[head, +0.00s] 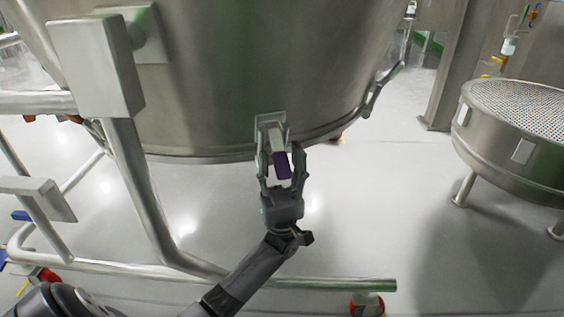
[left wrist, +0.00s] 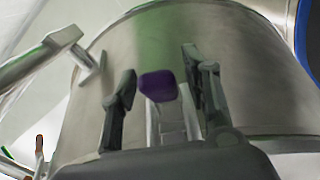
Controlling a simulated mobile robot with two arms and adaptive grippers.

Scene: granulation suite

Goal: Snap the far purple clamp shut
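The purple clamp has a purple grip (head: 282,165) on a grey lever, mounted on a steel plate (head: 270,121) at the lower wall of the big steel vessel (head: 230,70). The lever hangs down and stands out from the wall. My left gripper (head: 281,157) is open, with one finger on each side of the purple grip. In the left wrist view, the purple grip (left wrist: 158,85) sits between the fingers (left wrist: 158,82), nearer the left one, with small gaps on both sides. My right gripper is not in view.
A steel tube frame (head: 140,190) stands to the left, with a low rail (head: 330,285) across the front. Another grey lever (head: 382,88) sticks out from the vessel's right side. A round perforated steel unit (head: 515,125) stands at right. The floor between is clear.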

